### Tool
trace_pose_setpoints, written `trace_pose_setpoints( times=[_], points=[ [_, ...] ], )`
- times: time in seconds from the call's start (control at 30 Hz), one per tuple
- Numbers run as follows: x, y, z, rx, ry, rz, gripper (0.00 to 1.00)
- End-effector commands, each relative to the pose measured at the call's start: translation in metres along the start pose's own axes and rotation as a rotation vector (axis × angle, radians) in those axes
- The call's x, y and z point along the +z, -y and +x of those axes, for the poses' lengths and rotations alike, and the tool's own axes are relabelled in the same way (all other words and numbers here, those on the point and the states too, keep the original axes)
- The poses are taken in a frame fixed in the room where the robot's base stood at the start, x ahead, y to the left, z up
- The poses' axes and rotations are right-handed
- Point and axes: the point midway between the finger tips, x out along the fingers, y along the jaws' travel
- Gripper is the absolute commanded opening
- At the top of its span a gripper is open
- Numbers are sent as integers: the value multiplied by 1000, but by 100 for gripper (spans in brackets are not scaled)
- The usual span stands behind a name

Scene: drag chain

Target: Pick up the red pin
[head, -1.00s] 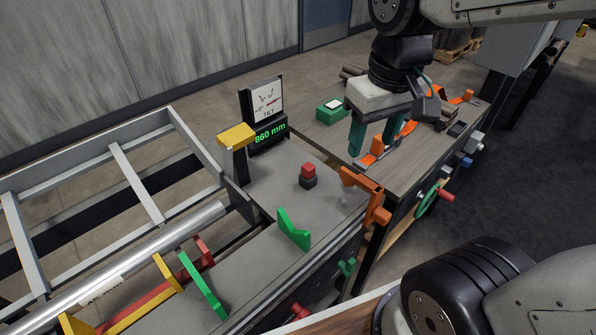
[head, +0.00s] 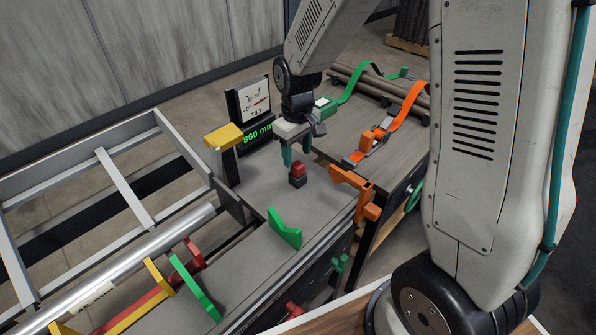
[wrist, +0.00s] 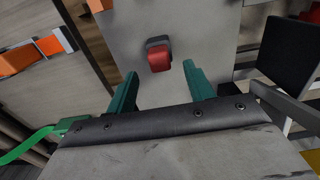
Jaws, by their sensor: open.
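The red pin (head: 298,169) stands on a dark base on the grey bench top (head: 262,190) in the head view. In the wrist view the red pin (wrist: 159,60) is at upper middle, just beyond the fingertips and roughly between their lines. My gripper (head: 296,160) has green fingers pointing down, close behind the pin in the head view. In the wrist view my gripper (wrist: 161,72) is open with nothing between its fingers. I cannot tell whether a finger touches the pin.
A tilt gauge with an 860 mm display (head: 257,132) and a yellow-topped post (head: 223,138) stand left of the pin. The bench top around the pin is clear.

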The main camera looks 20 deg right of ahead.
Motion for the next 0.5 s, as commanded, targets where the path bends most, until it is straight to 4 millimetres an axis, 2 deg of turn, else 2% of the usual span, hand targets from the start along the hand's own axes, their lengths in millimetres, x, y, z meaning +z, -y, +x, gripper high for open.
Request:
trace_pose_setpoints(
  times=[0.3,0.5],
  points=[
    [1,0,44,0,1,1,53],
    [0,0,49,0,-1,0,53]
  ],
)
